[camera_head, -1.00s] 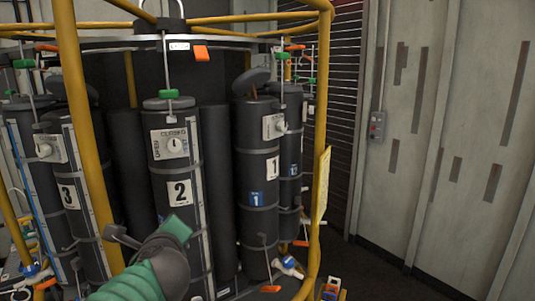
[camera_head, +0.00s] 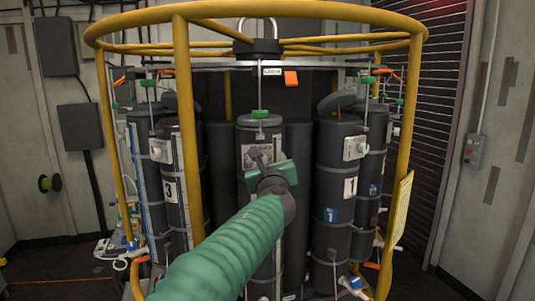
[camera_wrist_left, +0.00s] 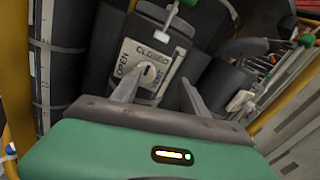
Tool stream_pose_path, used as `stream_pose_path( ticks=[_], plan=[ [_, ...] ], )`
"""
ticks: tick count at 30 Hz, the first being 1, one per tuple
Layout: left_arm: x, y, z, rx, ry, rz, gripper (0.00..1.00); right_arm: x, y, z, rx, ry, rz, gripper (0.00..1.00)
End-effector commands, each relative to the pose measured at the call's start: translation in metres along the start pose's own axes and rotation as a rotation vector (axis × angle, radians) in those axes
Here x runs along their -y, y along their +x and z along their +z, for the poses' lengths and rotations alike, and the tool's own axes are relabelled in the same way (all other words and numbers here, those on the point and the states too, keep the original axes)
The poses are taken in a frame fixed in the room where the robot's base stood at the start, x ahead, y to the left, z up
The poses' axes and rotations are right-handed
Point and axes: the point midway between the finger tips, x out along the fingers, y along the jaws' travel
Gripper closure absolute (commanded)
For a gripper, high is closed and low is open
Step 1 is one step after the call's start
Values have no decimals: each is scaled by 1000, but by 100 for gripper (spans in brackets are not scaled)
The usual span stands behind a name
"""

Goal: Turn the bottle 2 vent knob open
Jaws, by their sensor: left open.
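Bottle 2 (camera_head: 259,127) is the dark cylinder in the middle of the rack in the head view; my arm hides its number. Its pale vent panel shows in the wrist view with the words CLOSED and OPEN, and a light vent knob (camera_wrist_left: 147,74) in its middle. The knob's exact setting is hard to read. My left gripper (camera_head: 262,157) is in front of the panel and covers most of it in the head view. In the wrist view its two fingers (camera_wrist_left: 160,82) are apart, with the knob between them in the picture; no contact is clear. My right gripper is not seen.
A yellow tube frame (camera_head: 184,120) rings the bottles, with a post left of my arm and another at right. Bottle 1 (camera_head: 338,150) stands to the right, bottle 3 (camera_head: 172,165) to the left. A green-topped rod (camera_head: 260,114) rises above bottle 2.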

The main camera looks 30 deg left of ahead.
Motion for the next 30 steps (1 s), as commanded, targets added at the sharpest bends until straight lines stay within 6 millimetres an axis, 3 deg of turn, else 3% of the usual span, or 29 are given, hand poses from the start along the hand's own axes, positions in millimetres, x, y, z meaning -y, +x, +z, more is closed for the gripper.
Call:
stream_pose_path(
  ticks=[6, 12, 13, 20, 30],
  plan=[
    [-14, 26, -2, -5, -4, 7, 48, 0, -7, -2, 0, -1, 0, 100],
    [-22, 29, 1, 0, -6, 17, 48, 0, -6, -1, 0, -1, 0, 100],
    [-22, 29, 1, 1, -5, 18, 71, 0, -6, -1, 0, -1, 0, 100],
    [-23, 31, 3, 3, -4, 19, 100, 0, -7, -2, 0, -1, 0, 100],
    [-19, 32, 1, 1, -2, 17, 100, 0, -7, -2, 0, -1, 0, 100]
  ],
)
